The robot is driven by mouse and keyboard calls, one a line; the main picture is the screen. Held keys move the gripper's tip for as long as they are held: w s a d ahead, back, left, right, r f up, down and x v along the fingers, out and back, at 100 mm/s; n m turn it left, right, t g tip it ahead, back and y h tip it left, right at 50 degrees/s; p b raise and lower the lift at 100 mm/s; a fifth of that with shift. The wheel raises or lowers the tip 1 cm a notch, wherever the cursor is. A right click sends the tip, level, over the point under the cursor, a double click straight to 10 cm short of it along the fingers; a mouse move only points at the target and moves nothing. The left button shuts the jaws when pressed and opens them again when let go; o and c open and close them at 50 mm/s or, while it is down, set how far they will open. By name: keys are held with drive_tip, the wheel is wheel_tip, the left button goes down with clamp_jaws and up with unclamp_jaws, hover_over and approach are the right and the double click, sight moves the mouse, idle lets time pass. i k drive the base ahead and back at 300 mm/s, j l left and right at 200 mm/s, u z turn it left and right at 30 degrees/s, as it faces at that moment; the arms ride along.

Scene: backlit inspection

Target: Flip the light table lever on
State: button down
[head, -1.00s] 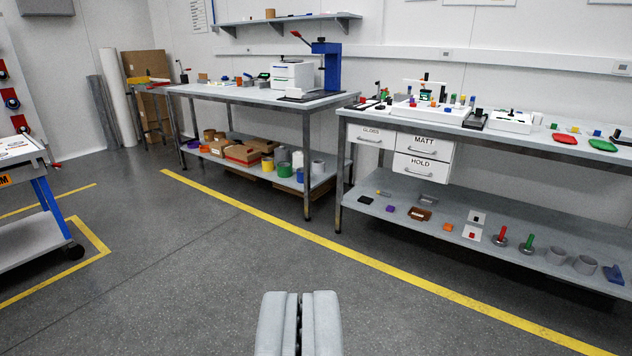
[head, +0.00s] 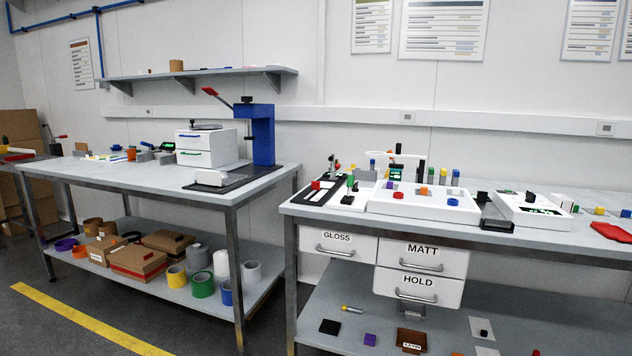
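I cannot tell for certain which item is the light table. On the right bench, a low white tray (head: 425,212) holds small coloured pieces. A white box with a dark knob (head: 530,210) stands to its right. At the tray's left is a dark plate with small black and red parts (head: 318,188). On the left bench, a blue press (head: 262,135) carries a red-tipped lever (head: 210,91) slanting up to the left. Another red-tipped lever (head: 60,137) shows at the far left. Lever settings are too small to read. My gripper is out of view.
The right bench (head: 600,250) has drawers marked GLOSS (head: 335,247), MATT (head: 422,257) and HOLD (head: 417,286). The left bench (head: 120,175) has boxes and rolls on its lower shelf. A gap separates the benches. Open floor with a yellow line (head: 80,322) lies at lower left.

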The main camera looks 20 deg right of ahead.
sight(350, 179)
drive_tip(key=i+z, duration=0.2)
drive_tip(key=i, duration=0.35)
drive_tip(key=i+j+z, duration=0.15)
drive_tip(key=i, duration=0.35)
drive_tip(key=i+j+z, duration=0.2)
drive_tip(key=i, duration=0.3)
drive_tip(key=i+j+z, duration=0.2)
drive_tip(key=i+j, duration=0.15)
drive_tip(key=i, duration=0.15)
